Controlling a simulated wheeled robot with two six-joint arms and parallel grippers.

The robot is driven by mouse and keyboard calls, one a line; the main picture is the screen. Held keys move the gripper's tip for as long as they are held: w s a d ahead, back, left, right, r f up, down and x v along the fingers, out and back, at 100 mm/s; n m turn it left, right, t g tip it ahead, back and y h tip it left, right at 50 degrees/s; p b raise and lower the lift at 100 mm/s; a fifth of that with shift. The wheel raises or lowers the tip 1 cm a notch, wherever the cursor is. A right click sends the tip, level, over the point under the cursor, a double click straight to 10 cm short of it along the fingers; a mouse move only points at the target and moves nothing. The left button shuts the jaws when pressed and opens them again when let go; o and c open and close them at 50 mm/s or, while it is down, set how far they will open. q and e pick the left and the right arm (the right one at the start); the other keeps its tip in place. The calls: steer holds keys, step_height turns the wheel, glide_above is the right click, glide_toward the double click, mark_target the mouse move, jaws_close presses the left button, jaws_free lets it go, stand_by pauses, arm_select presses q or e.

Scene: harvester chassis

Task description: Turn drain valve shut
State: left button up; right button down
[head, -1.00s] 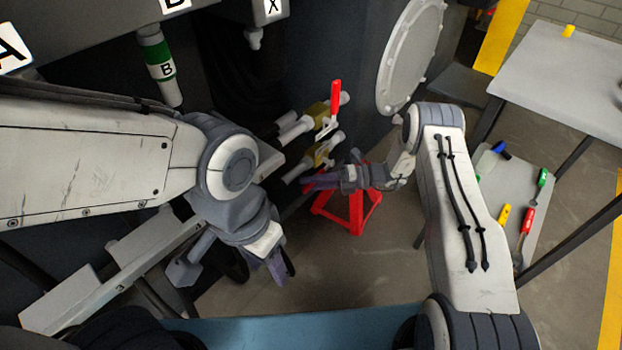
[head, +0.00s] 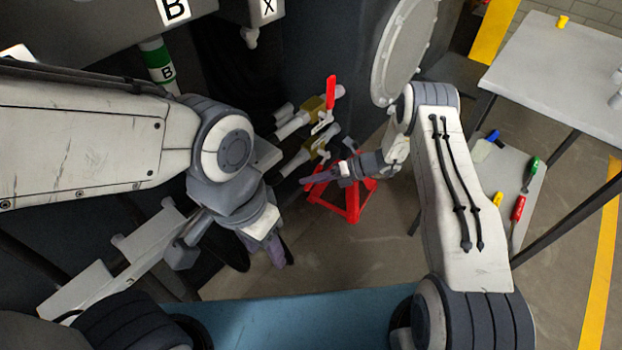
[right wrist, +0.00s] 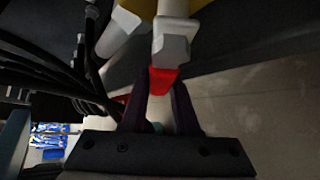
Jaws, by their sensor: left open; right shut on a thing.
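Two valves with yellow bodies stick out of the dark chassis in the head view. The upper valve (head: 313,106) has a red lever (head: 331,92) standing upright. The lower valve (head: 315,147) sits just below it. My right gripper (head: 316,179) is at the lower valve, pointing left. In the right wrist view a red handle (right wrist: 162,79) on a grey valve stem (right wrist: 171,42) lies between the dark fingers of my right gripper (right wrist: 161,98), which is shut on it. The handle's far end is hidden. My left gripper (head: 276,252) is open and empty, lower left of the valves.
A red stand (head: 346,203) is on the floor below the valves. A round bolted cover (head: 403,50) is at the upper right of the valves. A table (head: 560,75) and a lower shelf with tools (head: 508,185) stand at right. A green-banded bottle (head: 158,60) hangs upper left.

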steer(key=shift+f, duration=0.1)
steer(key=c, duration=0.7)
jaws_free()
steer(key=shift+o, duration=0.2)
